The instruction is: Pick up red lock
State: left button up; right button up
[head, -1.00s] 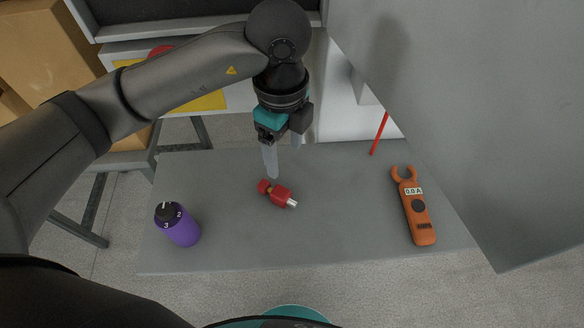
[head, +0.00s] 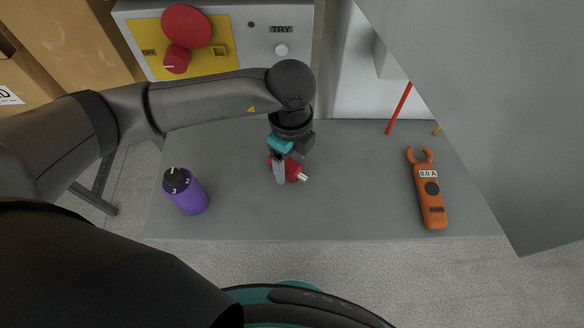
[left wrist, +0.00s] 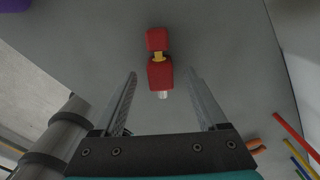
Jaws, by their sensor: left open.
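The red lock (head: 293,172) lies on the grey table (head: 240,215), partly hidden behind my left gripper in the head view. In the left wrist view the red lock (left wrist: 160,74) shows whole, with a yellow band in its middle and a pale metal end toward the gripper. My left gripper (head: 281,178) points down at the lock. In the left wrist view the left gripper (left wrist: 162,75) is open, with one finger on each side of the lock's line and nothing held. I cannot tell how high the fingertips are above the table. My right gripper is not in view.
An orange clamp meter (head: 430,192) lies at the right. A panel with a red round switch (head: 187,27) is behind the table. A large grey panel (head: 480,90) overhangs the right. The table's front middle is clear.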

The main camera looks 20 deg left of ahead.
pick_arm(q)
notch_tip(320, 180, down, 2)
grip_shut()
dwell(0.7)
